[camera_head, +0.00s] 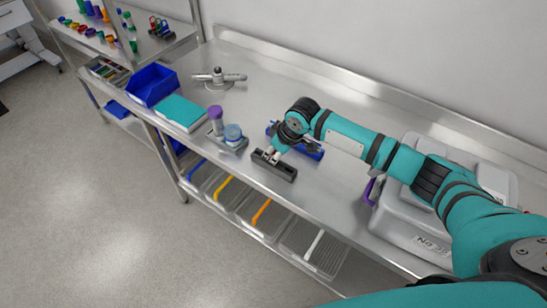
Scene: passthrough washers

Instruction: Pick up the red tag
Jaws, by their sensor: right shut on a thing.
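My right arm reaches in from the right, and its gripper (273,158) is low over the front part of the steel bench. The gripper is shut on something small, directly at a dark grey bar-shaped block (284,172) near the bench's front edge. What is between the fingers is too small to make out. I cannot clearly pick out the red tag; it may be hidden at the fingers. My left gripper is not in view.
A blue object (312,151) lies behind the gripper, partly hidden by my wrist. A grey case (410,208) stands right.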

